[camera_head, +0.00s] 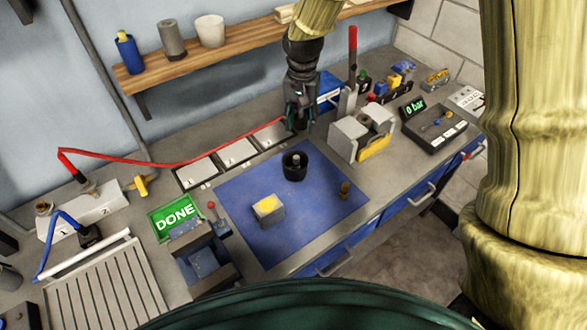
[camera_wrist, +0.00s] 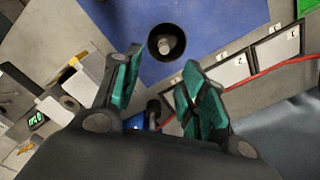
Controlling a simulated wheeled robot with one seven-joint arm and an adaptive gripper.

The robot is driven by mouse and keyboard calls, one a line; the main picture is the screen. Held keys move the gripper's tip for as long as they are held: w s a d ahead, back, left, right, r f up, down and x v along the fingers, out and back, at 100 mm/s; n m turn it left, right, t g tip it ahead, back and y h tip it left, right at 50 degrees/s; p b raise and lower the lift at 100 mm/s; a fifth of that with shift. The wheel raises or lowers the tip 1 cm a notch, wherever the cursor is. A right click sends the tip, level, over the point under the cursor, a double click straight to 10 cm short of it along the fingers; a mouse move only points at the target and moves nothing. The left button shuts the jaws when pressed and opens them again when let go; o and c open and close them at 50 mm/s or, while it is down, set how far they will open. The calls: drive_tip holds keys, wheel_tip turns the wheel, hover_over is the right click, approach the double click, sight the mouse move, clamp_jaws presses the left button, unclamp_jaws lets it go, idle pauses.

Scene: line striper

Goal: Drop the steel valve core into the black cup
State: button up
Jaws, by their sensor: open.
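The black cup (camera_head: 294,175) stands upright on the blue mat (camera_head: 240,187), near the mat's back edge. A grey metal piece that looks like the steel valve core (camera_head: 296,158) stands inside it. The wrist view shows the cup (camera_wrist: 153,40) from above with the metal core (camera_wrist: 166,45) within its rim. My gripper (camera_head: 298,121) is above and behind the cup, apart from it. In the wrist view its green-padded fingers (camera_wrist: 161,78) are spread with nothing between them.
A yellow-topped block (camera_head: 268,209) and a small brass piece (camera_head: 345,189) are on the mat. A grey vise-like fixture (camera_head: 360,138) stands to the right, and a green DONE display (camera_head: 175,218) to the left. A red hose (camera_head: 190,162) crosses behind the mat.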

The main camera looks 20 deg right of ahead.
drive_tip(key=shift+r, duration=1.9)
